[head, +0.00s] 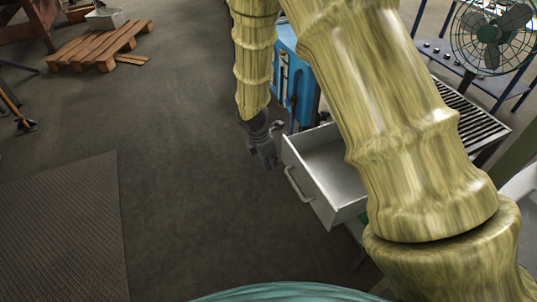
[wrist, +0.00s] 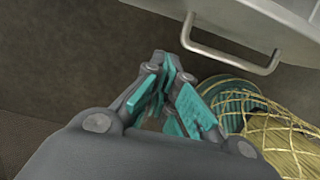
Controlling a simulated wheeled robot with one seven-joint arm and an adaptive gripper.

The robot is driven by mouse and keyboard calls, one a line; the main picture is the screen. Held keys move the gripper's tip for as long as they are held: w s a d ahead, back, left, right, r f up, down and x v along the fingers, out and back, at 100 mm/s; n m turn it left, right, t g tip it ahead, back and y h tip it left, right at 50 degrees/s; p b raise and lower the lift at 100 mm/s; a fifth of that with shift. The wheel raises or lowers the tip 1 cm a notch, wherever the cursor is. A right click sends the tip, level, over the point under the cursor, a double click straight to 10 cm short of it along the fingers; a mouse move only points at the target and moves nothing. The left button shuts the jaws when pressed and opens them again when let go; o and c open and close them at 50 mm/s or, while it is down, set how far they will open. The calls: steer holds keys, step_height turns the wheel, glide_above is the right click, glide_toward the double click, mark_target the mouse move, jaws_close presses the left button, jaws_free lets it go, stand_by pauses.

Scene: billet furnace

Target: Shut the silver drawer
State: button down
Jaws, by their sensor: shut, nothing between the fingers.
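The silver drawer (head: 340,166) stands open in the head view, pulled out toward the left from the unit behind my arm. Its handle (head: 296,186) is on the front face. In the wrist view the drawer front (wrist: 235,22) fills the top right, with the handle (wrist: 232,60) below it. My gripper (head: 268,158) hangs just to the left of the drawer's far front corner, pointing down, apart from the handle. In the wrist view my gripper (wrist: 168,72) is shut and empty, left of and below the handle. My arm hides much of the drawer's right side.
A blue machine (head: 293,75) stands behind the drawer. A slatted metal top (head: 465,115) and a green fan (head: 492,35) are at the right. A wooden pallet (head: 100,45) lies at the back left, and a dark mat (head: 65,230) at the front left. The middle floor is clear.

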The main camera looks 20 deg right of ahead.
steer(key=shift+w+d+f+p, duration=0.1)
steer(key=shift+d+f+p, duration=0.1)
steer(key=shift+d+f, duration=0.45)
steer(key=shift+w+d+f+p, duration=0.15)
steer(key=shift+d+f, duration=0.15)
steer(key=shift+d, duration=0.6)
steer(key=shift+s+d+f+p, duration=0.1)
steer(key=shift+d+f+p, duration=0.1)
steer(key=shift+d+f, duration=0.45)
steer(key=shift+d+r, duration=0.25)
